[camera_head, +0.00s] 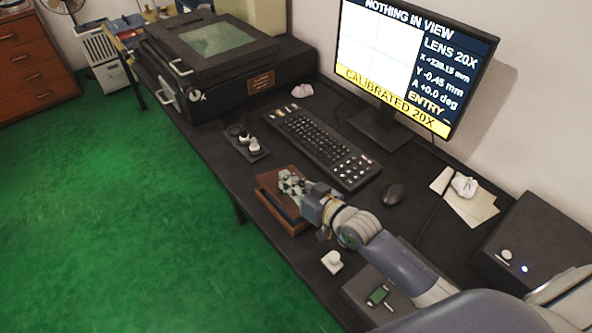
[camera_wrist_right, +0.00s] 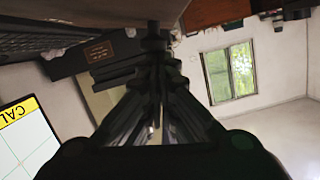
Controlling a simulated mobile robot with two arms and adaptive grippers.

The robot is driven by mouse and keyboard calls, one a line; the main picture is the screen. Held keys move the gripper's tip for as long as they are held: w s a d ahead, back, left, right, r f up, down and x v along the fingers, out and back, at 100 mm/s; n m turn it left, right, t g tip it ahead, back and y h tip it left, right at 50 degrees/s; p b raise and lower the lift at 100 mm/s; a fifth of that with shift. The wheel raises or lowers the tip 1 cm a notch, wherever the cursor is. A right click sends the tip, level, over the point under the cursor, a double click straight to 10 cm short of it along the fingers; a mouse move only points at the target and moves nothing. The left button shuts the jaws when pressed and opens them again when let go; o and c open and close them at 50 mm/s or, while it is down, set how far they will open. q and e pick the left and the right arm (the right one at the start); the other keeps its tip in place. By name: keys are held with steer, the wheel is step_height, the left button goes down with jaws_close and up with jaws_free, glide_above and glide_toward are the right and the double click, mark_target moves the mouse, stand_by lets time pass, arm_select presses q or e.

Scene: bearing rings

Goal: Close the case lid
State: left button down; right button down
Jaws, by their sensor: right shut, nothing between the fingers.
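A small brown wooden case (camera_head: 262,196) with a dark strip along it lies near the front edge of the dark table in the head view. My right gripper (camera_head: 285,180) is over the case, its fingers shut and empty. The arm and gripper cover the right part of the case, so I cannot tell the lid's exact angle or whether the fingers touch it. In the wrist view the right gripper (camera_wrist_right: 155,40) shows with its fingers together and nothing between them. My left gripper is not in view.
A keyboard (camera_head: 322,147) lies behind the case and a mouse (camera_head: 393,194) to its right. A small dark tray (camera_head: 240,150) with knobs stands left of it. A white piece (camera_head: 331,261) lies in front of my arm. A monitor (camera_head: 412,60) and a large machine (camera_head: 215,75) stand behind.

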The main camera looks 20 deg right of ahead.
mark_target(281, 200)
steer(key=shift+s+a+f+n+h, duration=0.15)
steer(key=shift+s+a+f+n, duration=0.05)
steer(key=shift+a+f+n, duration=0.25)
steer(key=shift+s+a+f+n+h, duration=0.15)
steer(key=shift+a+f+n, duration=0.2)
steer(key=shift+f, duration=0.1)
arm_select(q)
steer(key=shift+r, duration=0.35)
arm_select(e)
steer(key=shift+s+a+f, duration=0.15)
steer(key=shift+a+f, duration=0.3)
steer(key=shift+f, duration=0.35)
